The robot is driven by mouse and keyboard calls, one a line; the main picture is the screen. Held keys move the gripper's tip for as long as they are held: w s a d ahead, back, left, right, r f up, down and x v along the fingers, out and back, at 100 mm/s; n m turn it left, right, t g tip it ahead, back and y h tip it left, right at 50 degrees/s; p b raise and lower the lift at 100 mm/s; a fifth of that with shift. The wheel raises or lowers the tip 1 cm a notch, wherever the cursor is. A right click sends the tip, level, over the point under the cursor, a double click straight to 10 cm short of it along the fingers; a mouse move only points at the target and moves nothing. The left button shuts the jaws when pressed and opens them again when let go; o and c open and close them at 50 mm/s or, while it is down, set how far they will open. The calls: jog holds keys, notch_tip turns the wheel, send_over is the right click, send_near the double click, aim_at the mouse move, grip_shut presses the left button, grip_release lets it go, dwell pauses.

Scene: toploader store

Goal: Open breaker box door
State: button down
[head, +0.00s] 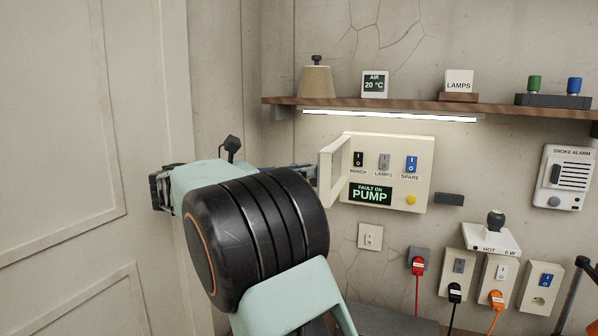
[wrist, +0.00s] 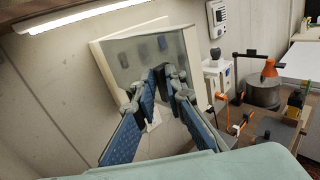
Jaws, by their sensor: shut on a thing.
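The breaker box (head: 395,185) is a cream panel on the wall in the head view, with switches marked BENCH, LAMPS and SPARE, a green PUMP sign and a yellow button. Its door (head: 326,176), a cream frame with a clear pane, stands swung out from the box's left side. My gripper (head: 312,176) is at the door's free edge, partly hidden behind my arm. In the wrist view, the door's pane (wrist: 150,56) is in front of the box, and my gripper (wrist: 167,78) is shut on the door near its lower edge. The exact grip is hard to see.
A wooden shelf (head: 400,106) with a lit lamp strip (head: 390,116) runs above the box. Sockets with red, black and orange plugs are below and right of it. A smoke alarm (head: 564,178) hangs at the right. A large panelled door (head: 60,130) is at the left.

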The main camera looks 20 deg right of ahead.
jog(key=shift+w+d+r, duration=0.25)
jog(key=shift+d+r, duration=0.2)
jog(key=shift+r, duration=0.1)
jog(key=c, duration=2.3)
grip_release()
jog(key=shift+o, duration=0.2)
jog(key=shift+w+d+f, duration=0.1)
jog(key=shift+w+d, duration=0.1)
jog(key=shift+d, duration=0.2)
jog(key=shift+a, duration=0.1)
jog(key=shift+c, duration=0.2)
jog(key=shift+a, duration=0.15)
jog(key=v, duration=0.7)
jog(key=shift+s+a+f, duration=0.2)
jog(key=shift+a+f, duration=0.1)
jog(key=shift+a, duration=0.1)
jog(key=shift+d, duration=0.1)
